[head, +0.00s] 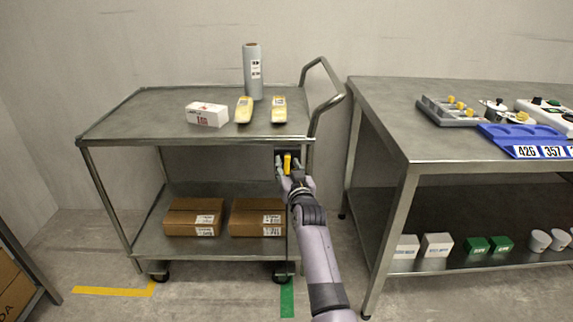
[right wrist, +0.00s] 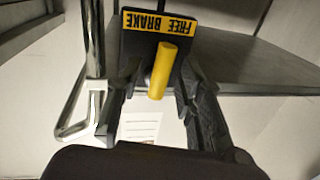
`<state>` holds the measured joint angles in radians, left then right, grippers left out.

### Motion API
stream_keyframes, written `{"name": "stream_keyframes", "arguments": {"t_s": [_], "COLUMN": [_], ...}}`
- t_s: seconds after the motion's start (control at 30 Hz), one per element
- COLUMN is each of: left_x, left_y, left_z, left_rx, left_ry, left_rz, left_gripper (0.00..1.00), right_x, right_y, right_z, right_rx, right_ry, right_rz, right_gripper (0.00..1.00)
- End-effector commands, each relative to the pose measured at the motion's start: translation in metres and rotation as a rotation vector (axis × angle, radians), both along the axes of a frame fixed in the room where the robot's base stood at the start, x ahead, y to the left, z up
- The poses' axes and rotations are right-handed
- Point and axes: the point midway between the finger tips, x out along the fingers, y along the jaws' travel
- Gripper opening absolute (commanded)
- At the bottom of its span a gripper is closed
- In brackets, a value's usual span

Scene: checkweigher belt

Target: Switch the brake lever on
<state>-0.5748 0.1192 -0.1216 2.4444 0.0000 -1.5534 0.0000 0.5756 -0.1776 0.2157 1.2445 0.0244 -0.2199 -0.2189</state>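The brake lever is a yellow handle (head: 287,163) on a dark plate at the right front end of the steel cart (head: 190,141), just under its top deck. In the right wrist view the yellow handle (right wrist: 162,70) points toward the camera, leaning slightly. A yellow label (right wrist: 160,23) with the words FREE and BRAKE appears upside down on the dark plate behind it. My right gripper (head: 288,168) is at the lever. Its fingers (right wrist: 160,92) stand open on either side of the handle, with gaps visible beside it. My left gripper is not in view.
The cart's top holds a white box (head: 207,114), two yellow-and-white packs (head: 244,109) and a grey roll (head: 252,72). Two cartons (head: 194,217) lie on its lower shelf. The cart's push handle (head: 329,101) rises at its right. A steel table (head: 400,140) stands to the right.

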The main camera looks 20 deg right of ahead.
Motion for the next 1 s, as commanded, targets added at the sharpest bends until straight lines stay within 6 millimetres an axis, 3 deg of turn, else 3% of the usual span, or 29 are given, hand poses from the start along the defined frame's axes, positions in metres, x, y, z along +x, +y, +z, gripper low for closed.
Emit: {"name": "stream_keyframes", "arguments": {"t_s": [0.27, 0.77, 1.0], "left_x": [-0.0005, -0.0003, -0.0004], "left_y": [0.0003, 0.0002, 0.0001], "left_z": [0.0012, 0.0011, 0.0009], "left_rx": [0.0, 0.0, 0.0], "left_ry": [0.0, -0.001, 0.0], "left_rz": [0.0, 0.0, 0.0], "left_gripper": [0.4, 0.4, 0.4], "right_x": [0.0001, 0.0002, 0.0001], "right_y": [0.0001, 0.001, 0.0018], "right_z": [0.0003, 0.0002, 0.0001], "right_rx": [0.0, 0.0, 0.001], "right_ry": [0.0, 0.0, 0.0], "right_rz": [0.0, 0.001, 0.003], "right_gripper": [0.35, 0.01, 0.0]}}
